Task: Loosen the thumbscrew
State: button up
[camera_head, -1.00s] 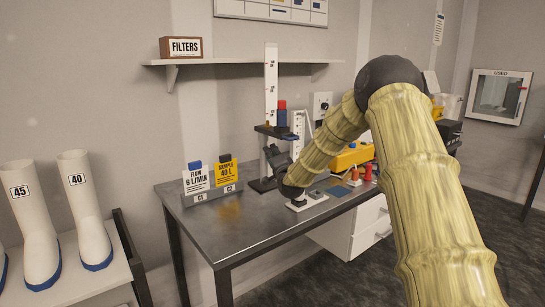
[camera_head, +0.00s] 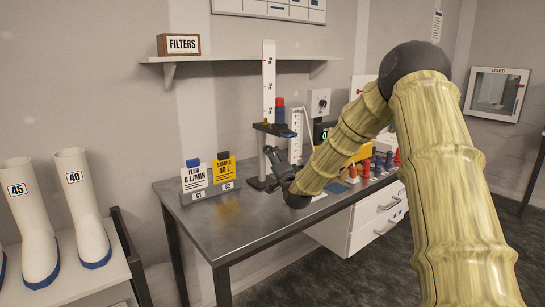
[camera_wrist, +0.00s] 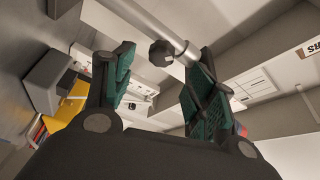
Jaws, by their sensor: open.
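The thumbscrew (camera_wrist: 160,53) is a small dark lobed knob beside a grey metal rod (camera_wrist: 152,22) in the wrist view. My gripper (camera_wrist: 163,66) is open, with its green-padded fingers on either side of the knob. I see a gap on the left side; on the right, I cannot tell whether the finger touches knob or rod. In the head view my gripper (camera_head: 276,158) is low at the stand with the tall white scale (camera_head: 268,80). A dark bracket (camera_head: 274,130) on the stand sits just above it. I cannot make out the thumbscrew in the head view.
The dark metal bench (camera_head: 225,235) is clear in front. Sign cards (camera_head: 195,177) stand left of my gripper. Several red and blue pieces (camera_head: 378,163) and a yellow device (camera_head: 361,154) are to the right, partly behind my arm. A shelf (camera_head: 230,59) hangs above.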

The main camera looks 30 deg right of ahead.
jog(key=shift+v, duration=2.65)
